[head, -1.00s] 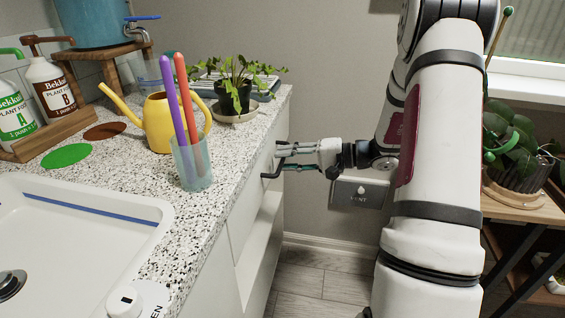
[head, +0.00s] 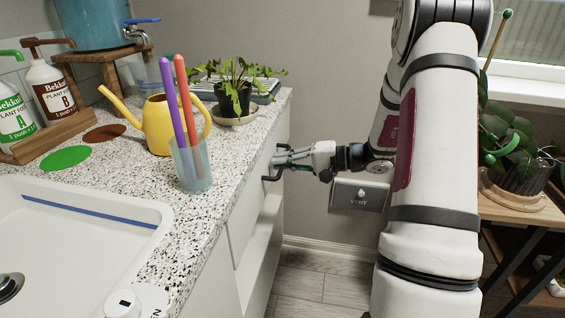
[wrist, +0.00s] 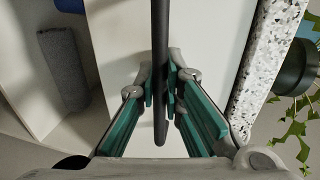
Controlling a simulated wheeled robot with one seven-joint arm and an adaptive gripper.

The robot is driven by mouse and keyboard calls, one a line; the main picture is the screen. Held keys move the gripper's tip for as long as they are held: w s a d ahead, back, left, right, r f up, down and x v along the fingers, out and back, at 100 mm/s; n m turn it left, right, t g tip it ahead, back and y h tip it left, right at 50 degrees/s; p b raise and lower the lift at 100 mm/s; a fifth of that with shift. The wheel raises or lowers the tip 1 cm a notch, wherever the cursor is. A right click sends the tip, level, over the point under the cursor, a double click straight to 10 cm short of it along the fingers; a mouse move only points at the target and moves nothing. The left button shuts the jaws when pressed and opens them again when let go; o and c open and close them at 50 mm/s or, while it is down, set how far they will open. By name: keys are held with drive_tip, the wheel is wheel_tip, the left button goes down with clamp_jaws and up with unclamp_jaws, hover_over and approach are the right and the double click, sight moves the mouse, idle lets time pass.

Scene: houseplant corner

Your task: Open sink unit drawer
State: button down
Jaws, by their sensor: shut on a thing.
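The sink unit drawer has a white front (head: 252,192) just under the speckled counter edge, and it looks closed or nearly so. Its dark bar handle (wrist: 160,45) runs down the middle of the wrist view, in front of the white drawer front (wrist: 115,30). My gripper (head: 280,163) reaches in from the right at the far end of the unit. In the wrist view my gripper (wrist: 160,100) has its green-padded fingers on either side of the handle, shut on it. The fingers hide part of the handle in the head view.
The counter (head: 130,165) holds a yellow watering can (head: 160,125), a cup (head: 192,165) with two sticks and a potted plant (head: 234,98). Below the drawer is an open compartment (head: 262,240). A grey roll (wrist: 64,70) shows there. Floor (head: 305,285) is clear beside the unit.

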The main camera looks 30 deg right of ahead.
drive_tip(key=f+v, duration=0.2)
drive_tip(key=v, duration=0.7)
drive_tip(key=f+b+v, duration=0.1)
drive_tip(key=v, duration=0.8)
drive_tip(key=shift+s+d+f, duration=0.25)
drive_tip(key=shift+s+f, duration=0.1)
drive_tip(key=shift+f, duration=0.1)
drive_tip(key=c, duration=1.7)
unclamp_jaws()
